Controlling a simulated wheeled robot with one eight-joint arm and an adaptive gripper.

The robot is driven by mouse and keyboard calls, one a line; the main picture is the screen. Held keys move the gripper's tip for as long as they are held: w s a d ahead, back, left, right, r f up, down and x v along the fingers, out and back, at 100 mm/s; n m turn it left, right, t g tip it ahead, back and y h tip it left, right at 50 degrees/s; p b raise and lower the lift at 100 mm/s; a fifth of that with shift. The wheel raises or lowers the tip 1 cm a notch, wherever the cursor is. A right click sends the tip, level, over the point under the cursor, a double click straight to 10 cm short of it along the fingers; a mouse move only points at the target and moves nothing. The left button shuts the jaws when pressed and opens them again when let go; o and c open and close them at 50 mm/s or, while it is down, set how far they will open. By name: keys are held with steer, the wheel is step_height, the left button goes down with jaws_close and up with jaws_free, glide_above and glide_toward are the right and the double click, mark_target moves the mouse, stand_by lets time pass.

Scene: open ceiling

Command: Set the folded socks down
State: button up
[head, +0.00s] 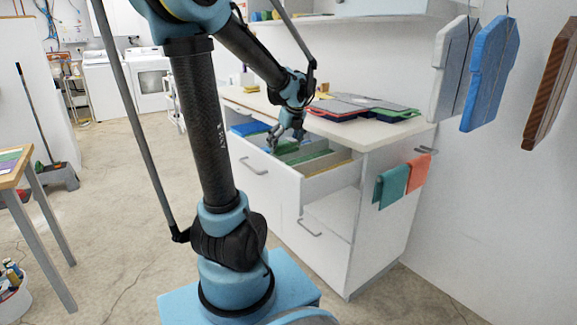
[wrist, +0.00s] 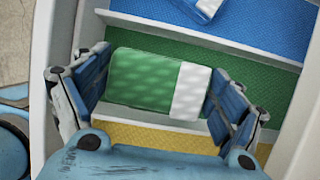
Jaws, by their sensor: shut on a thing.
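The folded socks (wrist: 145,80) are a green bundle with a white band at the right end. My gripper (wrist: 160,92) is shut on them, with one blue-padded finger at each end. In the head view my gripper (head: 286,141) points down into the open top drawer (head: 322,182). The drawer has blue, green and yellow floor sections split by pale dividers. The socks are over the green section (wrist: 272,88), between the blue section (wrist: 160,8) and the yellow section (wrist: 150,136). I cannot tell whether they touch the drawer floor.
A blue and white folded item (wrist: 207,8) lies in the blue section. The floor at left is mostly open.

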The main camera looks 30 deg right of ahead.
mark_target(290, 144)
steer(key=shift+f, duration=4)
steer(key=o, duration=0.9)
steer(key=shift+c, duration=0.2)
steer(key=v, duration=1.2)
